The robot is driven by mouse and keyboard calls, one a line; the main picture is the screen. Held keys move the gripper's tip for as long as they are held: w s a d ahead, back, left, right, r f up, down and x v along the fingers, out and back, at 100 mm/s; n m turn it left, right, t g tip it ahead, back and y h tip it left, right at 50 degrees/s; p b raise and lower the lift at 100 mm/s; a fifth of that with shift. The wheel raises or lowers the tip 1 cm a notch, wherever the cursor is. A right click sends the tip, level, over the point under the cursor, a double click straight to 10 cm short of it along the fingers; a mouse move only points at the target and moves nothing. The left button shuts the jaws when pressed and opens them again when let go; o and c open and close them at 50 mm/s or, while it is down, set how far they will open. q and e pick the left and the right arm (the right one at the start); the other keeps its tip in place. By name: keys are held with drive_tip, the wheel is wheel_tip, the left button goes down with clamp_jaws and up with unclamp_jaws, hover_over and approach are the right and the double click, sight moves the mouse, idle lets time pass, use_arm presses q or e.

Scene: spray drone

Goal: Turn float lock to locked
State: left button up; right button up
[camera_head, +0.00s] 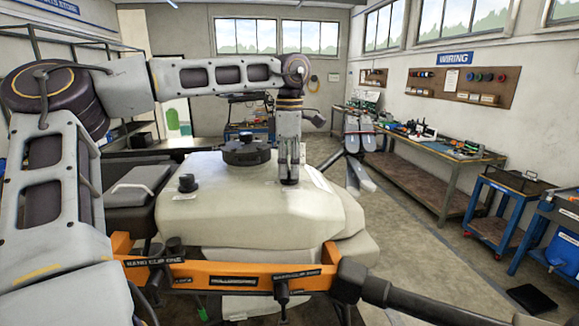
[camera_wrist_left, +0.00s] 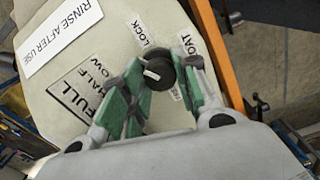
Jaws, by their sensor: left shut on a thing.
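The float lock is a small black round knob (camera_wrist_left: 158,72) with a white pointer mark, on the cream tank (camera_head: 215,210) of the drone. In the left wrist view, labels reading LOCK (camera_wrist_left: 140,32), FLOAT and a partly covered one surround it. The white mark points toward the left of that picture, not clearly at a label. My left gripper (camera_head: 289,182) reaches straight down onto the tank top; its green-padded fingers (camera_wrist_left: 158,92) are shut on the knob, one on each side. My right gripper is not in view.
A black tank cap (camera_head: 246,150) and a small black knob (camera_head: 187,184) stand left of the gripper. The orange frame bar (camera_head: 220,275) crosses in front. Folded grey drone parts (camera_head: 358,150) stand behind right. A workbench (camera_head: 430,145) lines the right wall.

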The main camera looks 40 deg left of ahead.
sight(289, 169)
use_arm(q)
drive_tip(key=m, duration=0.5)
idle(0.6)
drive_tip(key=o, duration=1)
drive_tip(key=shift+s, duration=0.1)
drive_tip(key=shift+r, duration=0.15)
drive_tip(key=shift+w+r, duration=0.2)
drive_tip(key=shift+r, duration=0.55)
drive_tip(key=shift+s+r, duration=0.2)
drive_tip(key=shift+r, duration=2.95)
